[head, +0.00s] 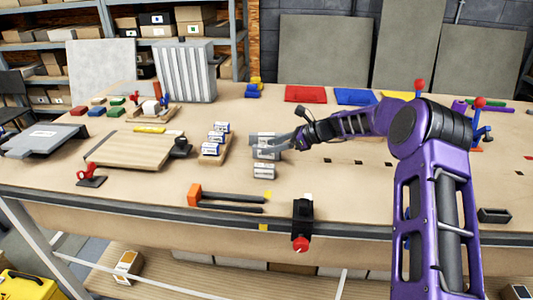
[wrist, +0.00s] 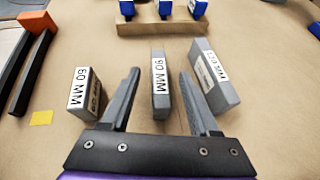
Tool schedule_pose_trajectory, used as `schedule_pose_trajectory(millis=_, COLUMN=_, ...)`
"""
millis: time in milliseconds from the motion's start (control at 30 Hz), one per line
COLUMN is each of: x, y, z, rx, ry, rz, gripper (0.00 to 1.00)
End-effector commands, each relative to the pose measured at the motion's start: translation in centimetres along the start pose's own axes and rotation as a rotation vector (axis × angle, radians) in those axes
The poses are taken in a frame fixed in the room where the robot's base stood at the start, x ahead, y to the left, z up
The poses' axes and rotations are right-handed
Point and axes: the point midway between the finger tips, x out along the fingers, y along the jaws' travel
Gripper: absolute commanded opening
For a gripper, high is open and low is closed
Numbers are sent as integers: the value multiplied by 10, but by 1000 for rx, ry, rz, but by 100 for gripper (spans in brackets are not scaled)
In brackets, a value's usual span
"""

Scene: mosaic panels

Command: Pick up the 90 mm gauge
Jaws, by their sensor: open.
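The 90 mm gauge (wrist: 160,98) is a slim grey block with a white "90 MM" label, standing in the middle of the wrist view. My gripper (wrist: 160,72) is open, with one finger on each side of this gauge in the picture. Gaps show on both sides, and I cannot tell how far down the fingers reach. In the head view my gripper (head: 277,141) is over the row of gauges and partly hides them. A larger gauge (wrist: 216,80), apparently labelled 120 MM, stands close on the right.
A wooden holder with blue-and-white pieces (head: 214,146) is left of the gauges. An orange-and-black tool (head: 228,199) and a black clamp with a red knob (head: 302,222) lie nearer the front edge. The bench right of the gauges is mostly clear.

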Motion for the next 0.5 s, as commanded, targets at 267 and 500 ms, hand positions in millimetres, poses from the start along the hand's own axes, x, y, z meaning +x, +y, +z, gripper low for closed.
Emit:
schedule_pose_trajectory(millis=267, x=0, y=0, z=0, rx=0, ry=0, rz=0, gripper=22)
schedule_pose_trajectory(millis=500, x=-1, y=0, z=0, rx=-1, ry=1, rz=0, gripper=0)
